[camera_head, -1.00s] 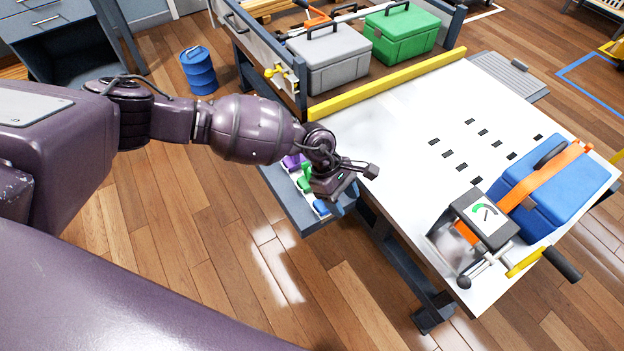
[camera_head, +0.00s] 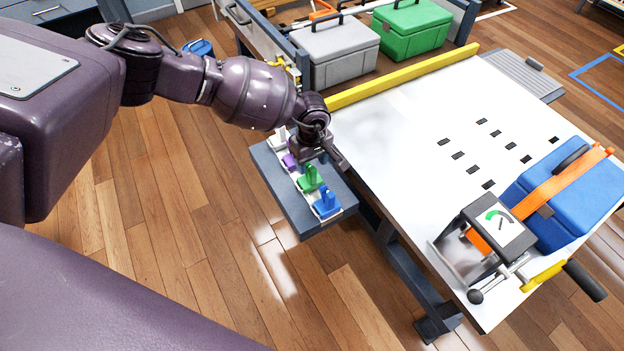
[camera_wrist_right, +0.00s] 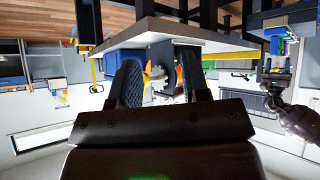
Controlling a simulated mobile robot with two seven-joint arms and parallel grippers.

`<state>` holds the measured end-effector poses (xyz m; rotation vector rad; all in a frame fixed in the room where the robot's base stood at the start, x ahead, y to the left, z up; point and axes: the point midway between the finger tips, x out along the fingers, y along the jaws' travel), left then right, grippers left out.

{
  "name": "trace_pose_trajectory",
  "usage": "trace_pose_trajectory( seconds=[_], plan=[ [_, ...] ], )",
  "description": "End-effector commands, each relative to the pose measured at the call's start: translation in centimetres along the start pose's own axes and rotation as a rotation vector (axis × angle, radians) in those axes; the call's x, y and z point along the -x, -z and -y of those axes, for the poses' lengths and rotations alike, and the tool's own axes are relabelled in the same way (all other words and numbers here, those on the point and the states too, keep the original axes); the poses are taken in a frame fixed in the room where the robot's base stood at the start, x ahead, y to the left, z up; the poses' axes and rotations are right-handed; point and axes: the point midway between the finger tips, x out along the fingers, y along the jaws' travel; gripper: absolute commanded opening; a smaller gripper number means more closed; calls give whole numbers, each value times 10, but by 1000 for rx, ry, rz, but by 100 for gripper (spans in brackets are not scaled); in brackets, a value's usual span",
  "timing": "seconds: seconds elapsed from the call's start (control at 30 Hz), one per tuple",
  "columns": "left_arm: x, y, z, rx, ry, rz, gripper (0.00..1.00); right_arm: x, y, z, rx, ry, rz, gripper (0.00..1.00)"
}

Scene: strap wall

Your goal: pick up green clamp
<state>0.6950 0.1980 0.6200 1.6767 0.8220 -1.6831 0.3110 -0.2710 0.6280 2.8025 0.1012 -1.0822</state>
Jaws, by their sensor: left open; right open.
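The green clamp (camera_head: 310,178) stands on a small grey side shelf (camera_head: 291,212) at the left edge of the white table, between a purple clamp (camera_head: 289,161) and a blue clamp (camera_head: 326,203). My left gripper (camera_head: 330,160) is open, above and just behind the green clamp in the head view, near the purple one. I see no contact with the green clamp. My right gripper (camera_wrist_right: 157,85) shows only in the right wrist view, with its two dark fingers apart and nothing held between them.
The white table (camera_head: 400,130) has several dark marks and a yellow rail (camera_head: 405,76) along its back. A blue case (camera_head: 565,205) with an orange strap and a gauge device (camera_head: 497,222) sits at right. Grey (camera_head: 338,55) and green (camera_head: 411,32) cases stand behind.

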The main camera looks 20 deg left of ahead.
Motion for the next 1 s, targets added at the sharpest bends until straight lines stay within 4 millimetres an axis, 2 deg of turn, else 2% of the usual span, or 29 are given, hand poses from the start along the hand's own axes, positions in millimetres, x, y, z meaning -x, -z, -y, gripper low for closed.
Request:
trace_pose_trajectory(
  seconds=[0.17, 0.33, 0.43, 0.7, 0.77, 1.0],
  plan=[
    [-12, 2, -1, 1, 0, 0, 53, -1, 3, 1, 8, 2, -8, 43],
    [-38, 4, 0, 1, 4, 4, 53, -6, -5, 3, 29, 6, 4, 43],
    [-50, 4, 0, 1, 3, 4, 53, -8, 3, 4, 42, 8, -17, 43],
    [-49, 5, -2, 2, -5, -1, 53, -9, 14, 4, 50, 8, -45, 43],
    [-49, 5, -2, 2, -4, -1, 47, -8, 13, 4, 50, 7, -43, 43],
    [-50, 5, -1, 2, -4, -1, 10, -8, 8, 4, 49, 7, -32, 43]
  ],
)
